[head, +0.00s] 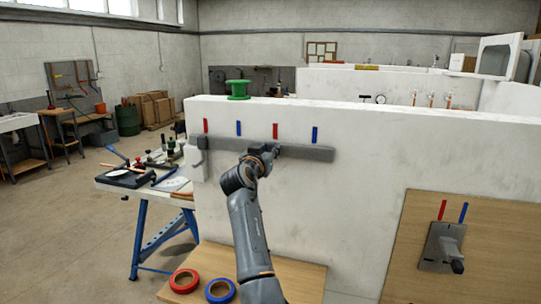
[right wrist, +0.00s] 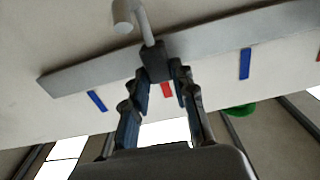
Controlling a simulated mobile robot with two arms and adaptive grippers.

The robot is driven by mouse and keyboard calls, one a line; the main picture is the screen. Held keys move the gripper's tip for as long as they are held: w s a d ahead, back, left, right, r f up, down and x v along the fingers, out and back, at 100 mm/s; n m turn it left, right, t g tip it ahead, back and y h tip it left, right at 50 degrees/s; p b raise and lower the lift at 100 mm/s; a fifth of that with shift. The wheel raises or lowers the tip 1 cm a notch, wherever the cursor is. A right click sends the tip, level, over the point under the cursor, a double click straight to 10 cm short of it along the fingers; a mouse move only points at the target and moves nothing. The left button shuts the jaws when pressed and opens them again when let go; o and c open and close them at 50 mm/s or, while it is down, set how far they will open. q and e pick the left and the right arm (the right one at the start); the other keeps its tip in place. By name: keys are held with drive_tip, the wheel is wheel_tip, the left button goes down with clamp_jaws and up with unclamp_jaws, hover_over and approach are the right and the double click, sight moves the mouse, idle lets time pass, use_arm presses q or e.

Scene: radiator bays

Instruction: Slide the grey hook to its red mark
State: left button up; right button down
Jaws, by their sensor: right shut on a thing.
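A long grey rail (head: 312,153) runs along the white wall, with red and blue marks above it. My right gripper (head: 266,150) is at the rail, just below and slightly left of the second red mark (head: 275,131). In the right wrist view its fingers (right wrist: 160,82) are shut on the dark block at the base of the grey hook (right wrist: 147,28). The same red mark (right wrist: 167,90) shows right behind the fingertips, close to the block; I cannot tell exact alignment. In the head view my gripper hides the hook. My left gripper is not in view.
Another red mark (head: 205,126) and two blue marks (head: 238,128) (head: 315,134) line the rail. A green spool (head: 238,89) stands on the wall top. Red tape (head: 172,282) and blue tape (head: 208,291) lie below. A board (head: 390,255) with a metal fixture is at right.

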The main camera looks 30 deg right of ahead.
drive_tip(key=c, duration=1.1)
unclamp_jaws()
drive_tip(key=shift+s+d, duration=0.1)
drive_tip(key=shift+d, duration=0.15)
drive_tip(key=v, duration=0.7)
drive_tip(key=shift+s+a, duration=0.1)
drive_tip(key=shift+a, duration=0.1)
